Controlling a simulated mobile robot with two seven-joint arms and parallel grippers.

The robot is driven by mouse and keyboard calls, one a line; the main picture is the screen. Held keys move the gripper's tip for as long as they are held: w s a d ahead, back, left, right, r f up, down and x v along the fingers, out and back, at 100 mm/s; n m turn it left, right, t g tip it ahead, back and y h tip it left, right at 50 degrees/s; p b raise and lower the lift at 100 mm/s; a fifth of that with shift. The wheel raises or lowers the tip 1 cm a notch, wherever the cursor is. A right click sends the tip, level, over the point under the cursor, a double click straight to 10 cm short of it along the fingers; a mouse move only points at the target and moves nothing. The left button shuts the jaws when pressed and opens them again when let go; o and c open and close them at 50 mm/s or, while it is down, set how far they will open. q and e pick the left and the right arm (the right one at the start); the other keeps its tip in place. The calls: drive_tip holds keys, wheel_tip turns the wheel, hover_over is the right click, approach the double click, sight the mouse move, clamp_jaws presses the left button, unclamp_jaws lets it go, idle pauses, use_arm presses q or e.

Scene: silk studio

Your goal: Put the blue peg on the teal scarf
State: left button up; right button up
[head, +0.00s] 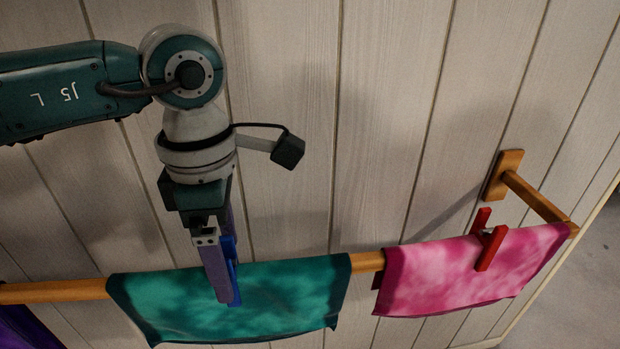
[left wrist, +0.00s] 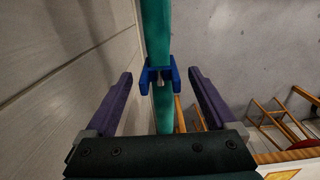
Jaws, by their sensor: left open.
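The teal scarf (head: 290,295) hangs over the wooden rail. The blue peg (head: 232,268) is at the scarf's top edge, partly hidden behind a purple finger of my left gripper (head: 222,298). In the left wrist view the blue peg (left wrist: 160,72) straddles the narrow teal top of the scarf (left wrist: 157,30), with an arm on each side. My left gripper is open, its two purple fingers standing wide to either side of the peg with visible gaps. My right gripper is not in view.
A pink scarf (head: 440,275) hangs further right on the rail (head: 367,262), with a red peg (head: 490,248) on it. A wooden bracket (head: 503,175) holds the rail to the panelled wall (head: 390,110). A purple cloth (head: 22,330) shows at lower left.

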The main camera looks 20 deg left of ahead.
use_arm(q)
wheel_tip(320, 180, up, 10)
idle(0.6)
